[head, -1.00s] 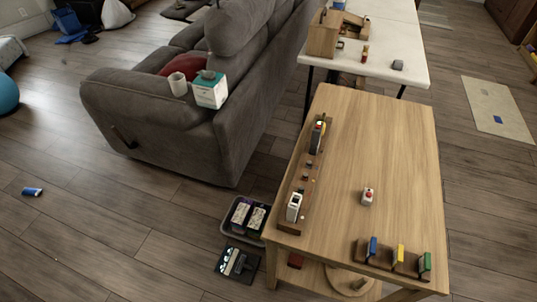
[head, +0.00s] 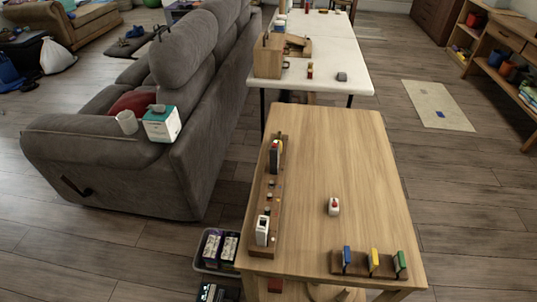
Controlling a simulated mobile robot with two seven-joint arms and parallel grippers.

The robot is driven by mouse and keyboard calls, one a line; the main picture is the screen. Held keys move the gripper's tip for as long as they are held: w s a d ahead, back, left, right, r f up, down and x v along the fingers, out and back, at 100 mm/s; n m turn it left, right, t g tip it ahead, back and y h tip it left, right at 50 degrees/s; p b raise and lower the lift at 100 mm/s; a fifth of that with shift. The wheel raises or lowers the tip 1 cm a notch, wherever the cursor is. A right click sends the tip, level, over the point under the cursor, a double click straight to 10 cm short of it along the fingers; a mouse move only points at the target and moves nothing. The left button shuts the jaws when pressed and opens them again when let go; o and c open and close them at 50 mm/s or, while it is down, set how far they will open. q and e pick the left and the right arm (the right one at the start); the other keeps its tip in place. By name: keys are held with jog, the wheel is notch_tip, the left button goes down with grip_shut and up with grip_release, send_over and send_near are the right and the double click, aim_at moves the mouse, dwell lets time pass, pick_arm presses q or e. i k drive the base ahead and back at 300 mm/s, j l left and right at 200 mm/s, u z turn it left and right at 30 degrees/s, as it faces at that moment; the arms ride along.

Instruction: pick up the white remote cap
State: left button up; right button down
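A small white piece with a red top (head: 334,206) stands alone on the middle of the wooden table (head: 340,150). Another white upright piece with a dark opening (head: 262,230) stands at the near end of a long brown wooden rack (head: 270,190) along the table's left side. I cannot tell for sure which of these is the white remote cap. Neither of my grippers shows in the head view.
A rack with blue, yellow and green pieces (head: 372,266) sits at the table's near right. A grey sofa (head: 120,165) stands left, with a white mug (head: 127,122) on it. A white table (head: 325,65) is behind. Floor (head: 460,210) right of the table is clear.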

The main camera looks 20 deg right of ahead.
aim_at(333, 211)
jog(key=z, duration=1.3)
